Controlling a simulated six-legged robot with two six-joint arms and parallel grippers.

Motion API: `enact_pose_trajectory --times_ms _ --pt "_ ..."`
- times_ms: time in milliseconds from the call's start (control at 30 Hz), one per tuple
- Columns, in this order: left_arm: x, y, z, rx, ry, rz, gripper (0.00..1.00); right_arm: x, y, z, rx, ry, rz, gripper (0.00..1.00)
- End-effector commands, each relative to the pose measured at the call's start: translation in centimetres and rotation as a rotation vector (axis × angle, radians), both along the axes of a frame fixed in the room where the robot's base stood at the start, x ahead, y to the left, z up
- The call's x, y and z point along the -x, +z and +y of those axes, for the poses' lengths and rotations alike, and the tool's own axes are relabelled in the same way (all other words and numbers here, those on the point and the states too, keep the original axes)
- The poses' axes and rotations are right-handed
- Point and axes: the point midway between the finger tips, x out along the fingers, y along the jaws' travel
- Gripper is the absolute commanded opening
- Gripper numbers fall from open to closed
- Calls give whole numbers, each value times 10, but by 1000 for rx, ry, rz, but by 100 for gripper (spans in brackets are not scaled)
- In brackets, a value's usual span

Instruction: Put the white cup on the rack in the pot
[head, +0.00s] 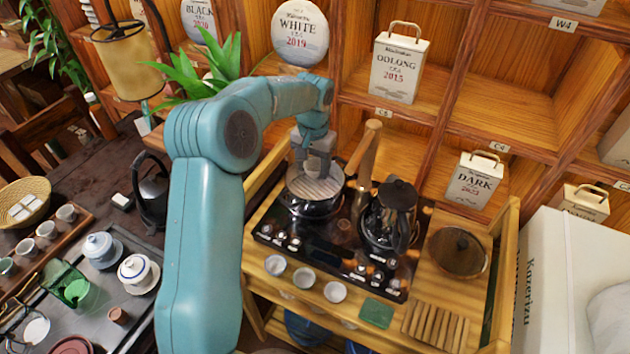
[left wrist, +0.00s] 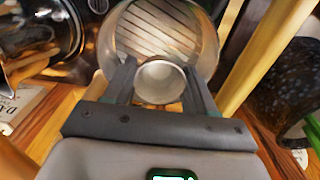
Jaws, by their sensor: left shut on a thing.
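My left gripper (head: 314,160) reaches down over the pot (head: 312,208) on the black stove. It is shut on a small white cup (head: 312,168), which also shows between the fingers in the left wrist view (left wrist: 160,82). The slatted round rack (head: 316,188) lies in the pot's mouth, and its slats show beyond the cup in the left wrist view (left wrist: 155,30). The cup is upright over the rack; I cannot tell whether it touches. The fingers hide part of the cup. My right gripper is in neither view.
A dark kettle (head: 390,218) stands right of the pot. A wooden-handled vessel (head: 363,185) rises close between them. Several white cups, one here (head: 304,277), line the cart's front. A round lid (head: 458,252) lies at the right. Shelves (head: 495,100) stand behind.

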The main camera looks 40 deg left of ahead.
Motion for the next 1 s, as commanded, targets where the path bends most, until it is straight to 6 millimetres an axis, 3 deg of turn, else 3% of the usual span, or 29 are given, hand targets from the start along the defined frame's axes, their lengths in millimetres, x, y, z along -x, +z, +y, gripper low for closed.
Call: enact_pose_trajectory --times_ms 433,833,867,900,1000 --pt "-3 -57 -1 1 0 2 26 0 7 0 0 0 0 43" --pt "-4 -65 0 -1 0 0 26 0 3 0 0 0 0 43" --pt "-4 -63 0 -1 0 0 65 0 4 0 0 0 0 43" --pt "-4 -63 0 -1 0 0 78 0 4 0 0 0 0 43" --pt "-4 -63 0 -1 0 0 81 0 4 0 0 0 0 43"
